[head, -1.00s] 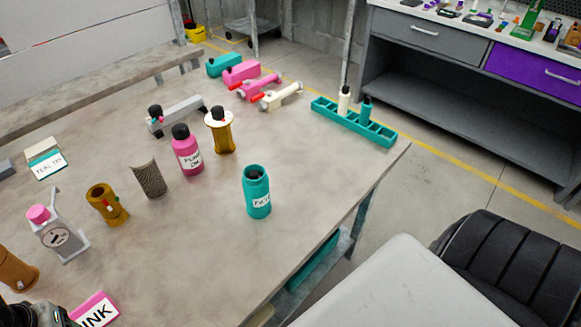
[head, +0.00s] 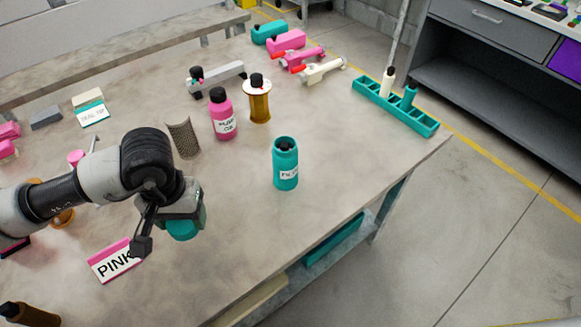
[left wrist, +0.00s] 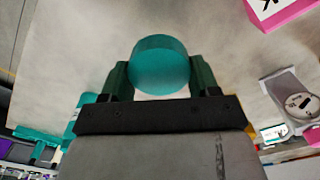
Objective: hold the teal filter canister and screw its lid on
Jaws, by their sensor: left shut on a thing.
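The left wrist view shows the lid (left wrist: 160,65) between the two green fingers (left wrist: 160,80). The wrist hides part of the lid in the head view. My right gripper does not show.
A PINK card (head: 113,262) lies near my left gripper. A teal rack (head: 395,107) lies at the far right. The tabletop in front of the canister is clear.

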